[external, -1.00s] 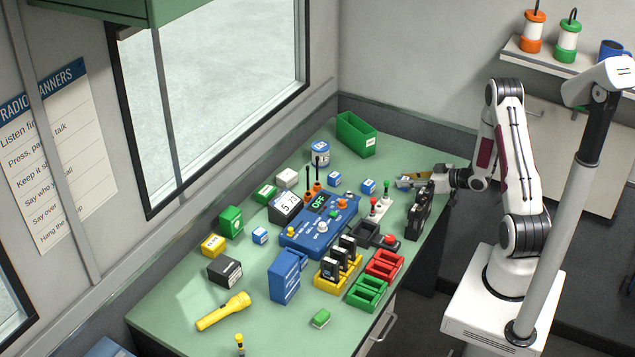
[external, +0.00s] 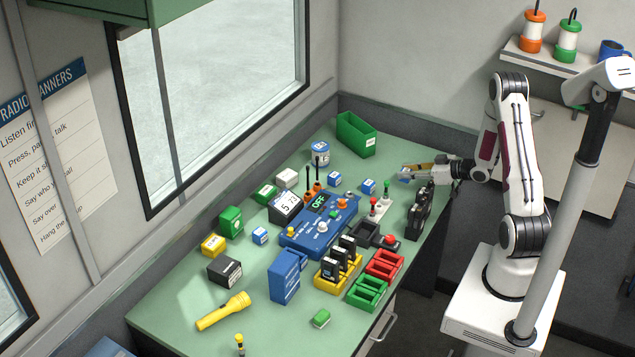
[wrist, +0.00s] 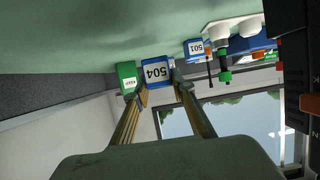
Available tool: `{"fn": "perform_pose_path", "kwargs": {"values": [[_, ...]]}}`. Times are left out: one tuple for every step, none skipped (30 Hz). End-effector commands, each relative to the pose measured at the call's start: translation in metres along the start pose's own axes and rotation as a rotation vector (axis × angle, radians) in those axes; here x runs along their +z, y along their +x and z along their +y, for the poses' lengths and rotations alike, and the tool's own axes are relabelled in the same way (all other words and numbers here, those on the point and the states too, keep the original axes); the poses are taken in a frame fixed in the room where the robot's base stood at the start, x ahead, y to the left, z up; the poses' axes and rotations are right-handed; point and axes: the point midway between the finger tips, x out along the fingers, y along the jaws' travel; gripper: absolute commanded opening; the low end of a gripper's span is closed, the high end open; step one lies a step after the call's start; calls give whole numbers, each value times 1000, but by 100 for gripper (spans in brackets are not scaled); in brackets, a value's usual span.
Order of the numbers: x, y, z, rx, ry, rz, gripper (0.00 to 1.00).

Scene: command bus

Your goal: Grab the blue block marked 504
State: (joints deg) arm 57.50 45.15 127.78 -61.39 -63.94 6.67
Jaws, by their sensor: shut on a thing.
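The blue block marked 504 (wrist: 157,72) sits between the two fingertips of my gripper (wrist: 160,84) in the wrist view, its white label upside down. My gripper is shut on it. In the external view my gripper (external: 408,174) is at the far right part of the bench, with a bit of the blue block 504 (external: 404,181) showing at its tips. The block appears a little above the bench top.
Another blue block, marked 501 (wrist: 194,48), stands nearby; two similar blue blocks (external: 368,187) (external: 334,179) show left of my gripper. A green bin (external: 356,135) stands behind. A black device (external: 419,212) and a white switch base (external: 379,209) are in front.

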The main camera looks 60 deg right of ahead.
Motion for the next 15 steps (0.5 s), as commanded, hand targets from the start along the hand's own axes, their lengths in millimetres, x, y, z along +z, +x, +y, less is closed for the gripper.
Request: {"fn": "perform_pose_path", "kwargs": {"values": [[-6,-2,0,1,-2,2,3],[-10,-4,0,2,-2,3,3],[-14,-6,0,2,-2,2,3],[-17,-7,0,2,-2,2,3],[-21,-8,0,2,-2,2,3],[-24,-10,0,1,-2,2,3],[-28,-11,0,1,-2,1,3],[-31,-13,0,1,-3,2,3],[-34,-14,0,1,-1,2,3],[-37,-15,0,1,-1,2,3],[-40,-16,0,1,-2,2,3],[-43,-18,0,1,-2,2,3],[-45,-19,0,1,-1,2,3],[-47,-20,0,1,0,2,3],[-50,-21,0,1,-1,1,3]]}}
